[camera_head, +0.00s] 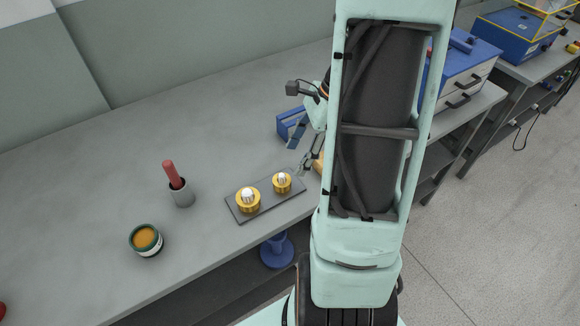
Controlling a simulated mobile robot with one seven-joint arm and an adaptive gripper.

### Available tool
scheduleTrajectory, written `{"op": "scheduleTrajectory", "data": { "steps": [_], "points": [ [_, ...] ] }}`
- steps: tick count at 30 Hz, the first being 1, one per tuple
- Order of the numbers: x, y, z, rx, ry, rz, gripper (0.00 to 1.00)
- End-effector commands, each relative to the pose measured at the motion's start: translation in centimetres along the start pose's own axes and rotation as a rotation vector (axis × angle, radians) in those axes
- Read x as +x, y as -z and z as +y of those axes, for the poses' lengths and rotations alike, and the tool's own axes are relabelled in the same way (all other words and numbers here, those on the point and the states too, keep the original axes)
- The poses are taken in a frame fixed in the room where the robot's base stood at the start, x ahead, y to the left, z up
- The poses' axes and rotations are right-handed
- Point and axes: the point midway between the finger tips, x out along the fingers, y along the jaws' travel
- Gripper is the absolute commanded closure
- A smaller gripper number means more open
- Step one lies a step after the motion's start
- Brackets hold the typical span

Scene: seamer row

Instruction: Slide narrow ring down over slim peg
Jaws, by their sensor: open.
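A dark flat plate (268,205) lies on the bench near its front edge. On it, the smaller yellow ring (283,187) is around the slimmer white-topped peg (282,177), at the plate's right end. The larger yellow ring (247,206) is around the thicker white-topped peg (248,192) at the left end. Both peg tops show above their rings. I cannot tell whether either ring sits flat on the plate. My gripper (297,160) is open and empty, just behind and right of the smaller ring, apart from it. My arm hides part of the bench there.
A grey cup with a red-handled tool (180,192) and a green-rimmed tin (146,240) stand left of the plate. A blue bin (289,120) is behind my gripper. A blue toolbox with drawers (466,65) stands right of my arm. The bench's left rear is clear.

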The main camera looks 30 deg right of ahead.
Motion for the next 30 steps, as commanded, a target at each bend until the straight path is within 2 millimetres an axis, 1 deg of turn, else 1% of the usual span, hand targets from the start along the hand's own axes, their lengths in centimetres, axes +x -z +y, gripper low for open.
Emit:
{"op": "scheduleTrajectory", "data": {
  "steps": [1,3,6,9,26,30],
  "points": [
    [-0.9,0.0,-0.1,-0.001,0.003,0.002,0.44],
    [-1.9,0.0,-0.1,0.000,0.002,0.001,0.44],
    [-2.8,0.0,0.0,0.000,0.001,0.000,0.44],
    [-3.2,0.1,0.0,0.000,0.000,0.001,0.44],
    [-3.2,0.0,0.0,-0.002,-0.001,0.001,0.44],
    [-2.8,-0.6,-0.7,-0.063,0.002,0.022,0.44]
  ]
}}
